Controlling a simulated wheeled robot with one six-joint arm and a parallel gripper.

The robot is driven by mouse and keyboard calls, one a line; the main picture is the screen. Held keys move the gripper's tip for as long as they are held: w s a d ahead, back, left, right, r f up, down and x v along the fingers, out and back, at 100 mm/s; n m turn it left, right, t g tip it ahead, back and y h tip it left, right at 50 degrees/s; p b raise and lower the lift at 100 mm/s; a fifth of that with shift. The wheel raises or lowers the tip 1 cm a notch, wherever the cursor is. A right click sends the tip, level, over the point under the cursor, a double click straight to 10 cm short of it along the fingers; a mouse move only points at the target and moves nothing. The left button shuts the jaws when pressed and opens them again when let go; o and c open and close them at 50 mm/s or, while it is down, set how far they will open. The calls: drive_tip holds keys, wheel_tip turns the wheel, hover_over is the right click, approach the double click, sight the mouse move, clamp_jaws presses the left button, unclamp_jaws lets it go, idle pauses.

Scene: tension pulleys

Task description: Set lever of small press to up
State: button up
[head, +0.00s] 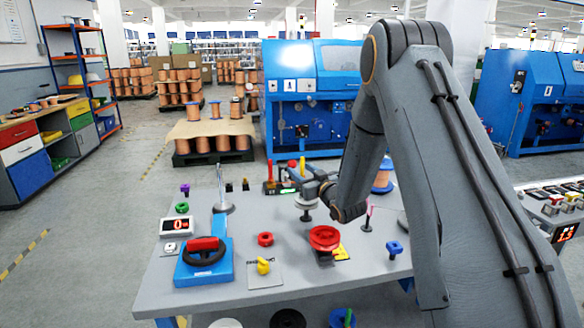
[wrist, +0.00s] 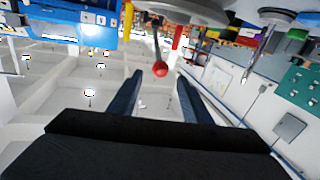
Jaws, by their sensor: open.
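My gripper (head: 306,180) is over the far middle of the grey workbench (head: 180,298) in the head view. In the wrist view, its two dark fingers (wrist: 160,75) are apart. A red ball knob (wrist: 160,69) on a thin rod shows between the fingertips, with space on both sides; I cannot tell how far ahead it is. The rod runs to a grey round part at the picture's top edge. I cannot tell for sure which device is the small press; my gripper and arm hide part of that area in the head view.
A blue unit with a black handwheel (head: 204,258) stands at the bench's left. A red wheel (head: 324,237), a red knob (head: 265,239), a yellow knob (head: 263,266) and a blue knob (head: 394,248) stand nearer the front. An upright metal rod (head: 221,190) stands at the back left.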

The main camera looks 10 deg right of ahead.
sight(294, 165)
drive_tip(key=p+x, duration=0.1)
drive_tip(key=x, duration=0.6)
drive_tip(key=shift+w+a, duration=0.1)
drive_tip(key=shift+w, duration=0.05)
clamp_jaws()
